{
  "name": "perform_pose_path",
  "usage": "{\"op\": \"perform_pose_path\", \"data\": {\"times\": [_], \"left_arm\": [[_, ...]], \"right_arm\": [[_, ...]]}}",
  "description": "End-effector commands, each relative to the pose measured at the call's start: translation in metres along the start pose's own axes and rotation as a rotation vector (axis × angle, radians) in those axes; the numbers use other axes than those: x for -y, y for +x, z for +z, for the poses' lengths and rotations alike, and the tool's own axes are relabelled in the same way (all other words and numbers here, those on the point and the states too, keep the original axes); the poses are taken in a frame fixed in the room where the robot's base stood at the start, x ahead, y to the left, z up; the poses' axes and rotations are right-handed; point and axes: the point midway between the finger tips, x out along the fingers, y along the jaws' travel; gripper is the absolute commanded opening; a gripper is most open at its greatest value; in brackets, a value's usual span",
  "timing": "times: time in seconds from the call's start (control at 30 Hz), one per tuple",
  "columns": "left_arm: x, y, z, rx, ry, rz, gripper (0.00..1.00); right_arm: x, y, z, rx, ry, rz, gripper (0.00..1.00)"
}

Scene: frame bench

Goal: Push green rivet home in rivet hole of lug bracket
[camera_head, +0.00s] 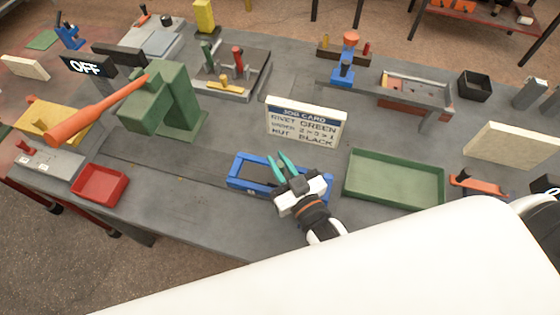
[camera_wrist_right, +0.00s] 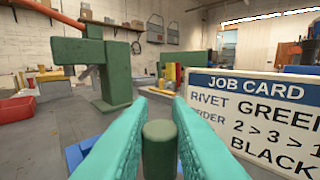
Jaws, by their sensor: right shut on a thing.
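My right gripper (camera_head: 283,166) has teal fingers and is over the blue frame (camera_head: 237,183) at the front middle of the bench. In the right wrist view, its fingers (camera_wrist_right: 159,140) are shut on the green rivet (camera_wrist_right: 159,152), a plain dark green cylinder standing upright between them. In the head view the rivet cannot be made out between the fingertips. The gripper and wrist cover the right part of the blue frame. I cannot make out the lug bracket or its rivet hole in either view. My left gripper is not in view.
A job card (camera_head: 305,124) stands just behind the frame and reads rivet green. A green tray (camera_head: 394,180) lies to the right and a red tray (camera_head: 100,184) to the left. A green press (camera_head: 160,100) with an orange lever stands back left. Bare bench lies left of the frame.

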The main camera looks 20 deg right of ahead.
Motion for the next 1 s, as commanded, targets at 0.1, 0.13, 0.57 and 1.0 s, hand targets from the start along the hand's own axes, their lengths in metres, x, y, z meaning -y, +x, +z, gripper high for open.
{"op": "perform_pose_path", "data": {"times": [0.1,0.13,0.57,1.0], "left_arm": [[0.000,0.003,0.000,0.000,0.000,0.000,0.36],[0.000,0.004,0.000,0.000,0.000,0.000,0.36],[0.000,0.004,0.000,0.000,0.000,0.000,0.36],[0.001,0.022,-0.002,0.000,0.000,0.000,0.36]], "right_arm": [[0.000,0.000,-0.004,0.000,0.000,0.000,0.00],[0.000,0.000,-0.005,0.000,0.000,0.000,0.00],[0.000,0.000,-0.007,-0.001,0.000,0.000,0.43],[0.000,-0.048,-0.012,-0.007,0.001,0.000,0.43]]}}
